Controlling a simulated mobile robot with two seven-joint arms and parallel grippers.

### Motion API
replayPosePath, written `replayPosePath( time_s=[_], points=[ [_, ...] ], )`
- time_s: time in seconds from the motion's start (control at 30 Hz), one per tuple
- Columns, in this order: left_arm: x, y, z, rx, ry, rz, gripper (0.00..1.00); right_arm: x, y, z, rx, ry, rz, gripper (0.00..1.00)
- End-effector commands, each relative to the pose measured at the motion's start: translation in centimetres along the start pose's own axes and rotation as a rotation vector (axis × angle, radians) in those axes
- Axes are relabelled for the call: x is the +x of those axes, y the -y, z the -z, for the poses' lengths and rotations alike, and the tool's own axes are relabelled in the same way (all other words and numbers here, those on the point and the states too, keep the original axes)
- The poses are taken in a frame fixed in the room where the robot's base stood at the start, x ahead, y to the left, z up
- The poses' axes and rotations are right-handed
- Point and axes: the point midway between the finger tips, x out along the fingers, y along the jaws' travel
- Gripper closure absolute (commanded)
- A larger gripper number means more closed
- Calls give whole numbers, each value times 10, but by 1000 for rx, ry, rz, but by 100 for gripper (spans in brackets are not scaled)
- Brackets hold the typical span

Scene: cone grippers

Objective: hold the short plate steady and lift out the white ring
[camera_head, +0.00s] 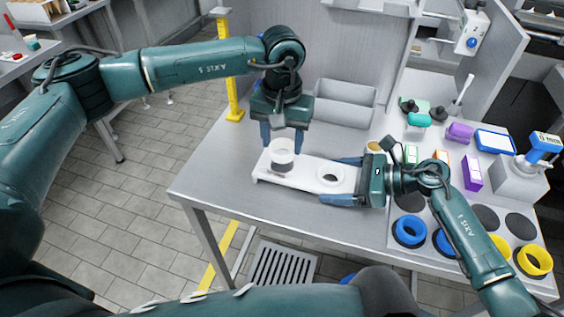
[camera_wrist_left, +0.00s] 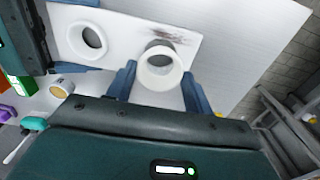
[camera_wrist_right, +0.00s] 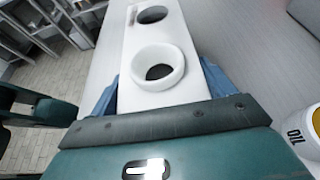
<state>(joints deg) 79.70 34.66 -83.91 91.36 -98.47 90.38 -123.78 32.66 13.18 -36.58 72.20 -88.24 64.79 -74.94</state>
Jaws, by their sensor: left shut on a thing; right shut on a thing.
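The white short plate (camera_head: 306,174) lies on the table with two round openings. My right gripper (camera_head: 338,182) is shut across its right end, one finger along each long side; the plate also shows in the right wrist view (camera_wrist_right: 128,45). The white ring (camera_head: 282,146) is in my left gripper (camera_head: 282,141), above the plate's left opening, whose dark hollow shows below it. In the left wrist view the ring (camera_wrist_left: 157,74) sits between the two blue fingers. A white collar (camera_wrist_right: 158,68) sits around the opening nearer my right gripper. The ring's far side is partly hidden.
Blue rings (camera_head: 409,232) and a yellow ring (camera_head: 534,260) stand on a dark-spotted board at the right. A grey bin (camera_head: 338,104) stands behind the plate. An oil can (camera_wrist_right: 303,130) is close to my right gripper. The table left of the plate is clear.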

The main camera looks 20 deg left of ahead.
Motion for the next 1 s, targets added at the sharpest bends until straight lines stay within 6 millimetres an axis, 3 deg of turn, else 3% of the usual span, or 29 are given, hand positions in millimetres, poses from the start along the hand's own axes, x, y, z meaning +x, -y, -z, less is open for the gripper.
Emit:
replayPosePath(
  time_s=[0.33, 0.37, 0.57, 0.83, 1.0],
  points=[
    [-6, 0, 0, 0, 1, 0, 61, 0, 0, -1, 0, 1, 0, 49],
    [-6, 0, 0, 0, 1, 0, 61, 0, 0, -1, 0, 1, 0, 17],
    [-6, 0, 0, 0, 0, 0, 61, 0, 0, 0, 0, 1, 0, 0],
    [-6, 0, 0, 0, 0, 0, 61, -2, 0, 0, 0, 0, 0, 0],
    [-6, 0, 0, 0, 0, 0, 61, -22, 1, 1, -1, -3, 2, 0]
  ],
)
